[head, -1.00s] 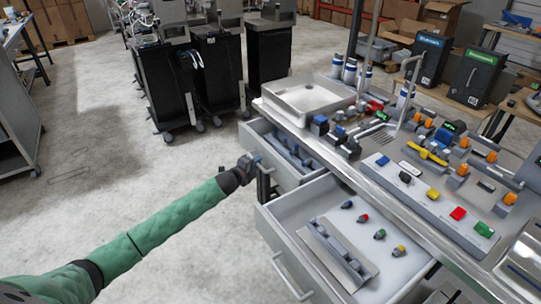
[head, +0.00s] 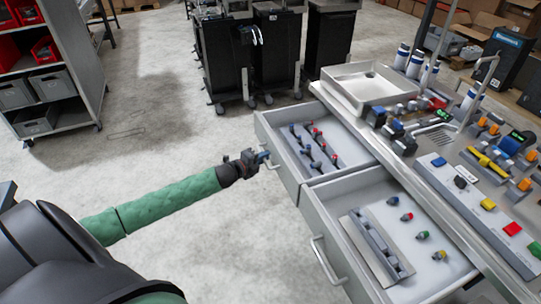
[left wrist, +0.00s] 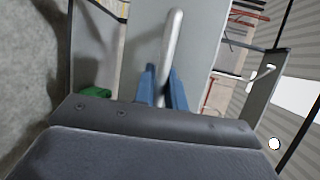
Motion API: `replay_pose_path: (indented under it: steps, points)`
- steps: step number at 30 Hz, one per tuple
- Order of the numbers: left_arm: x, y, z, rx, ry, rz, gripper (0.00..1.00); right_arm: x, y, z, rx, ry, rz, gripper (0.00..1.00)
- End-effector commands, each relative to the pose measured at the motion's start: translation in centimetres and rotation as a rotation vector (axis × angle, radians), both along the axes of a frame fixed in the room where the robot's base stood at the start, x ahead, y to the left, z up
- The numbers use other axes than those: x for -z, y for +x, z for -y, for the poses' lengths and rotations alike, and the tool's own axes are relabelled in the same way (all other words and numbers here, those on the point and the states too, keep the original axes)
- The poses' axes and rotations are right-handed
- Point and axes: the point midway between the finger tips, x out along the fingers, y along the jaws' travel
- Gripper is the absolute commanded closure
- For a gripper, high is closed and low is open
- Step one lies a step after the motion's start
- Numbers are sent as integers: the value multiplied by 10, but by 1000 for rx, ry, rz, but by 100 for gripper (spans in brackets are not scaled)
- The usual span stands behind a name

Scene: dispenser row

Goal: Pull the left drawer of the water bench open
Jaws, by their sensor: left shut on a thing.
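The water bench (head: 425,165) stands on the right with two drawers pulled out. The left drawer (head: 270,122) is the farther one and is open, with several small fittings in red and dark colours in it. My left gripper (head: 263,157) is at the front of this drawer. In the left wrist view its blue fingers (left wrist: 162,88) are shut on the drawer's metal handle (left wrist: 170,50), one on each side. The nearer drawer (head: 318,218) is also open and holds a grey rack and several coloured fittings. My right gripper is not in view.
A grey sink basin (head: 345,90) and rows of coloured valves and buttons are on the bench top. Black bins on wheels (head: 225,60) stand behind. A shelf unit (head: 75,60) is at the upper left. The floor left of the drawers is clear.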

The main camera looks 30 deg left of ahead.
Motion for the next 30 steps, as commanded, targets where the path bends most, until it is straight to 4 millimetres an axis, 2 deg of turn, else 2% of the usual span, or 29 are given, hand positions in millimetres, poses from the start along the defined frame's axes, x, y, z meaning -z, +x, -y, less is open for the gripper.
replay_pose_path:
  steps: [14, 15, 18, 30]
  points:
    - [0, -3, -3, -1, 0, 0, 100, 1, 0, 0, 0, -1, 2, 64]
    - [0, -3, -3, -1, 0, 0, 84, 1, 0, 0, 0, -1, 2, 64]
    - [0, -3, -3, -1, 0, 0, 66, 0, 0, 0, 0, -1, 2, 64]
    - [1, -7, -4, 0, 0, -1, 66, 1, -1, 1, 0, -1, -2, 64]
